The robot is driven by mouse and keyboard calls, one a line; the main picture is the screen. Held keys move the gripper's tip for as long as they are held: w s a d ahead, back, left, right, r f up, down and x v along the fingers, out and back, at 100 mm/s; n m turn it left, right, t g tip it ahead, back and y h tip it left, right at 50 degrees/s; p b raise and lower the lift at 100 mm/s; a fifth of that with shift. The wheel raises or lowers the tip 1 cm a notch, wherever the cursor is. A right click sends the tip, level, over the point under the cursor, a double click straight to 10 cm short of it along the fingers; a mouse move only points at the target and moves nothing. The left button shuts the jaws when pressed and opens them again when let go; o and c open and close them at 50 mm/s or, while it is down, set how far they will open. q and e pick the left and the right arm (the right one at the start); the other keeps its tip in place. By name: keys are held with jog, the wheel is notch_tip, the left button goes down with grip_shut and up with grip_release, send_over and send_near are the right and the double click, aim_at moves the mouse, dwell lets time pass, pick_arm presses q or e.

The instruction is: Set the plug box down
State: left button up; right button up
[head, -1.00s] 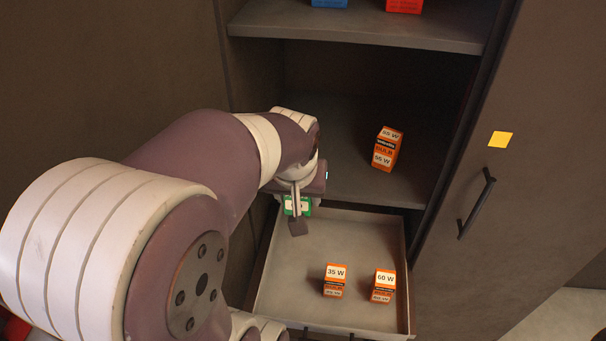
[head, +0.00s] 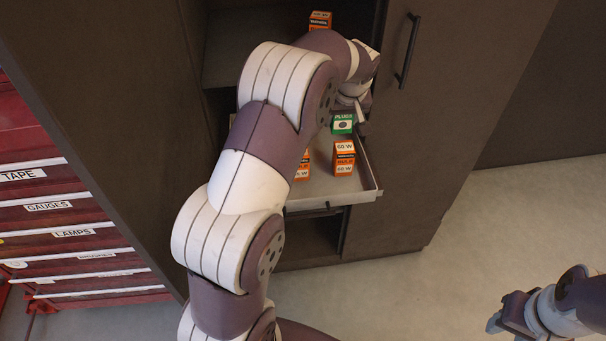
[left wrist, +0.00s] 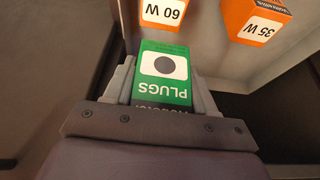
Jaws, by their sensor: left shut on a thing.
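The plug box (head: 342,124) is green with a white label and a dark round mark. My left gripper (head: 352,112) is shut on it. In the left wrist view the plug box (left wrist: 165,72) sits between the two fingers. It is over the back right part of the pulled-out drawer (head: 372,186), behind an orange 60 W bulb box (head: 344,158). I cannot tell whether its underside touches the drawer floor. My right gripper (head: 505,318) is at the lower right, away from the cabinet; its jaw opening is unclear.
An orange 35 W bulb box (left wrist: 256,22) also stands in the drawer, partly hidden by my arm in the head view. Another bulb box (head: 320,20) is on the shelf above. A cabinet door with a dark handle (head: 407,50) is at right. Red labelled drawers (head: 70,220) stand at left.

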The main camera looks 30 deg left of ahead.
pick_arm(q)
jog(key=shift+n, duration=0.3)
jog(key=a+f, duration=0.2)
jog(key=a, duration=0.2)
jog(key=s+a+f, duration=0.1)
jog(key=a+f, duration=0.1)
jog(key=a, duration=0.1)
jog(key=s+a+f, duration=0.1)
jog(key=a+f, duration=0.2)
jog(key=a, duration=0.1)
jog(key=shift+s+a, duration=0.1)
jog(key=shift+a, duration=0.2)
notch_tip(320, 180, down, 4)
jog(key=shift+r+b, duration=0.1)
jog(key=shift+b, duration=0.4)
jog(key=shift+f, duration=0.3)
jog(key=o, duration=1.2)
